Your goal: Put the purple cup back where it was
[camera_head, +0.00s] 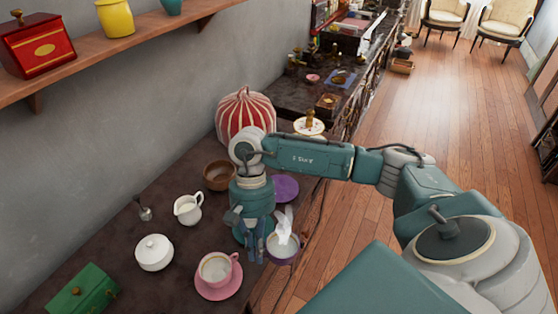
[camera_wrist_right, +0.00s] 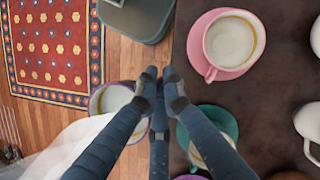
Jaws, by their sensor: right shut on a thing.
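My right gripper (camera_head: 258,252) is shut on the purple cup (camera_head: 283,248), apparently at its handle, which the fingers hide. The cup holds a pale drink and hangs over the counter's front edge. In the right wrist view the gripper (camera_wrist_right: 161,92) has the cup (camera_wrist_right: 108,98) just left of its fingertips, over the floor. The purple saucer (camera_head: 286,188) lies empty on the counter behind the cup, partly covered by my arm. Its edge barely shows at the bottom of the wrist view (camera_wrist_right: 190,177). My left gripper is not in view.
A pink cup (camera_head: 215,268) on a pink saucer (camera_head: 222,292) stands left of the gripper. A teal saucer (camera_wrist_right: 224,120) with a cup lies under the fingers. A creamer (camera_head: 188,209), sugar bowl (camera_head: 154,253), brown bowl (camera_head: 218,176) and striped cozy (camera_head: 246,112) stand around.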

